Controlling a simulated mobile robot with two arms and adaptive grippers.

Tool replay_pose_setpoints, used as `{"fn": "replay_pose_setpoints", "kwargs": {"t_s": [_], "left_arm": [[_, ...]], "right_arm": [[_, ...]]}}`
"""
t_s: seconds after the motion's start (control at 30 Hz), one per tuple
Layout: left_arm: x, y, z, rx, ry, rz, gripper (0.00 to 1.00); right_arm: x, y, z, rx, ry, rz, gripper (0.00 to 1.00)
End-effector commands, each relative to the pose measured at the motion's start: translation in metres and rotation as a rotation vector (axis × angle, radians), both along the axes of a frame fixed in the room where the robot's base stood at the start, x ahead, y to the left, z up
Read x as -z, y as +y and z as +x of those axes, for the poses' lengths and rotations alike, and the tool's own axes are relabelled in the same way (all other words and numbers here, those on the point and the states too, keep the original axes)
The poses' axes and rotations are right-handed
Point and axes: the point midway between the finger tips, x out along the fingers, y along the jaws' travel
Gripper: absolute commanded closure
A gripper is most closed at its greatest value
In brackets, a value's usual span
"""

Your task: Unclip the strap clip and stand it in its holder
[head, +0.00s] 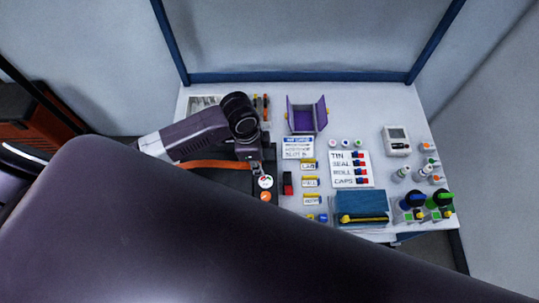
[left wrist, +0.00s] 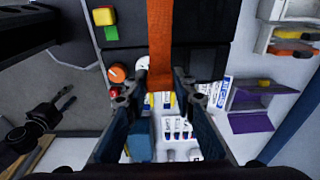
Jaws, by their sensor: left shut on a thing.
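An orange strap (head: 215,164) lies across a black case (head: 238,180) at the left of the table. It also runs down from the top of the left wrist view (left wrist: 160,40) to between my fingertips. My left gripper (left wrist: 161,86) reaches down over the strap's end, its fingers on either side of it, shut on the strap clip. The clip itself is mostly hidden between the fingers. In the head view my left gripper (head: 254,160) is at the case's right part. I cannot tell which thing is the clip's holder. My right gripper is not in view.
A purple open-flapped box (head: 305,119) stands at the back. White and orange round knobs (head: 265,182) sit close to my gripper. Label cards, a blue box (head: 361,206), a grey meter (head: 396,139) and small bottles fill the right side. My dark arm link covers the front.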

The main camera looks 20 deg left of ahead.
Motion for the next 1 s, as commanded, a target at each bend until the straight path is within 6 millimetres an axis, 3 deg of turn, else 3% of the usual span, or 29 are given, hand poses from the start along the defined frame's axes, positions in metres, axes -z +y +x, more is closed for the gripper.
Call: {"fn": "replay_pose_setpoints", "kwargs": {"t_s": [0.47,1.0], "left_arm": [[0.000,0.010,-0.006,0.000,0.000,0.001,0.91],[-0.001,0.063,-0.040,0.000,0.002,0.004,0.91]], "right_arm": [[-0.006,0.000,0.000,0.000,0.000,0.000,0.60],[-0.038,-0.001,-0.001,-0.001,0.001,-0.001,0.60]]}}
